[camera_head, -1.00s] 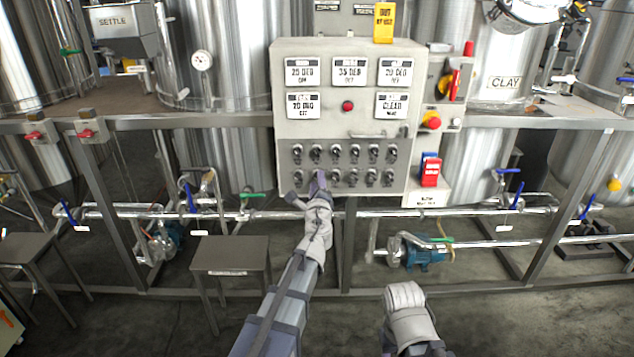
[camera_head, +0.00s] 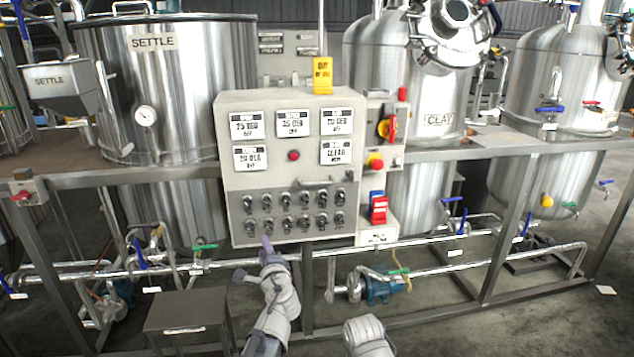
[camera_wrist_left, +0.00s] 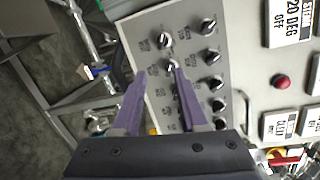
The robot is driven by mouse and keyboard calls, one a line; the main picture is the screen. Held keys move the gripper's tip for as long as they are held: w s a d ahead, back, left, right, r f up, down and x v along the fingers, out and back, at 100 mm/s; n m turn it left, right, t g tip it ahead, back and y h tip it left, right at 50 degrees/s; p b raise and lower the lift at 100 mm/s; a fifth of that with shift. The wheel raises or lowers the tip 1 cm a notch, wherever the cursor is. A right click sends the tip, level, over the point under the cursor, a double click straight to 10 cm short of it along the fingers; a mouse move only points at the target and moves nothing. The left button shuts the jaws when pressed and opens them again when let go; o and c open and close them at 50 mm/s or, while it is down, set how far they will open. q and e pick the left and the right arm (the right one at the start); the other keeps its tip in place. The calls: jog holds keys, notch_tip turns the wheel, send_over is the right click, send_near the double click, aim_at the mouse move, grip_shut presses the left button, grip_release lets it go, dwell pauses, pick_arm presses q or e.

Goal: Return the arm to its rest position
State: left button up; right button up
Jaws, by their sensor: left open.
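My left gripper (camera_head: 253,258) is in front of the lower edge of the grey control panel (camera_head: 265,185). Its purple fingers are spread and hold nothing. In the left wrist view the open fingers (camera_wrist_left: 158,72) point at the panel's black knobs (camera_wrist_left: 209,55), with the panel face behind them; I cannot tell the exact distance. My left arm (camera_head: 280,300) reaches up from the bottom of the head view. Part of my right arm (camera_head: 368,335) shows at the bottom edge; its gripper is out of sight.
Steel pipes (camera_head: 420,257) and a blue pump (camera_head: 380,285) run below the panel. A small grey table (camera_head: 185,307) stands left of my left arm. Steel frame posts and the SETTLE tank (camera_head: 180,75) and CLAY tank (camera_head: 400,70) stand behind. Floor shows at the lower right.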

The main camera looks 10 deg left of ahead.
pick_arm(q)
jog(key=s+d+n+g+h+p, duration=0.2)
jog(key=s+d+n+g+p, duration=0.2)
jog(key=s, duration=0.4)
jog(key=s+d+n+g+h+p, duration=0.2)
jog(key=s+d+n+g+p, duration=0.2)
jog(key=s, duration=0.5)
jog(key=s+d+f+n+g+h+p, duration=0.1)
jog(key=s+d+n+g+p, duration=0.2)
jog(key=s+d+g+p, duration=0.4)
jog(key=shift+s+d+n+h+p, duration=0.2)
jog(key=shift+s+n+h+p, duration=0.15)
jog(key=shift+s, duration=0.9)
pick_arm(e)
notch_tip(320, 180, up, 18)
pick_arm(q)
jog(key=shift+o, duration=0.3)
jog(key=shift+w, duration=0.1)
pick_arm(e)
jog(key=shift+r, duration=0.1)
